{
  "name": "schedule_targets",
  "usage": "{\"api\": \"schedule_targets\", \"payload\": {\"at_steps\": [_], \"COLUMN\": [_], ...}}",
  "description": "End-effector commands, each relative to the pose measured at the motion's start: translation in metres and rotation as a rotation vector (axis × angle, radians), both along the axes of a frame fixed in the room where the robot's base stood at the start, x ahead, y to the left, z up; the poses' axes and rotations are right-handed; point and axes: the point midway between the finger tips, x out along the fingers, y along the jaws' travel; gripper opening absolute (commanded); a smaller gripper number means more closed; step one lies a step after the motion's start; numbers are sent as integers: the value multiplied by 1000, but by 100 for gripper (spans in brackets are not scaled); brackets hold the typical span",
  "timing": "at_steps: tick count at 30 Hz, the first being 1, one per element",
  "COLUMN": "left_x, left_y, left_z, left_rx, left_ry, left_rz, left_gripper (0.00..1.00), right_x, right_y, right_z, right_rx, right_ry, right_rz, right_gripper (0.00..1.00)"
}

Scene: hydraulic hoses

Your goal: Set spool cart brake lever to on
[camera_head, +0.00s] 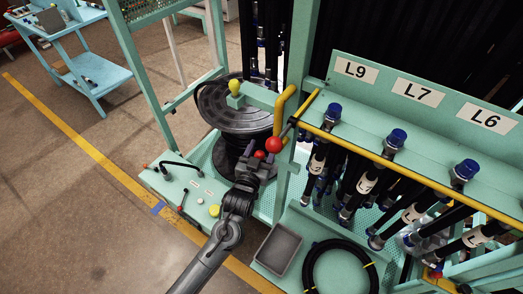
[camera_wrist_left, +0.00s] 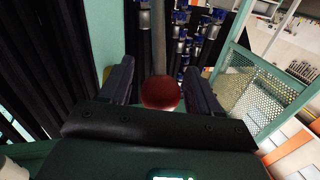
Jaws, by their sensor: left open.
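My left gripper (camera_head: 262,160) is open beside the spool cart, in front of the black hose spool (camera_head: 235,105). A large red ball knob (camera_head: 274,145) on a dark rod is just beyond its fingertips. A smaller red knob (camera_head: 260,155) shows between the fingers. In the left wrist view, a red ball (camera_wrist_left: 160,93) on a grey rod is between the open fingers (camera_wrist_left: 160,75), with no clear contact. On the cart deck are a small red-tipped lever (camera_head: 181,208) and a black bent handle (camera_head: 180,167). No readable label tells which is the brake lever. My right gripper is not in view.
A yellow bent handle (camera_head: 281,110) and green frame posts stand close to the gripper. Hoses with blue caps (camera_head: 397,137) hang in the rack at right under labels L9, L7 and L6. A grey tray (camera_head: 279,249) and coiled black hose (camera_head: 341,268) lie in front.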

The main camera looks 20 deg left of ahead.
Motion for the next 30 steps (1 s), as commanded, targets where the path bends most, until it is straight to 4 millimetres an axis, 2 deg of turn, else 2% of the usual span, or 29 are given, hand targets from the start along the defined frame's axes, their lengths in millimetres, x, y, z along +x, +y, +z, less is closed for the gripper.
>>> {"api": "schedule_targets", "payload": {"at_steps": [2, 14, 23, 30], "left_x": [0, 0, -2, -14], "left_y": [0, 0, 1, 14], "left_z": [0, 0, -1, -10], "left_rx": [0, 0, -2, -19], "left_ry": [0, 0, -10, -86], "left_rz": [0, 0, 2, 19], "left_gripper": [62, 1, 0, 0], "right_x": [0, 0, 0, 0], "right_y": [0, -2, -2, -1], "right_z": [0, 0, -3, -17], "right_rx": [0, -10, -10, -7], "right_ry": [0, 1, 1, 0], "right_rz": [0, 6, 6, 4], "right_gripper": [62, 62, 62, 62]}}
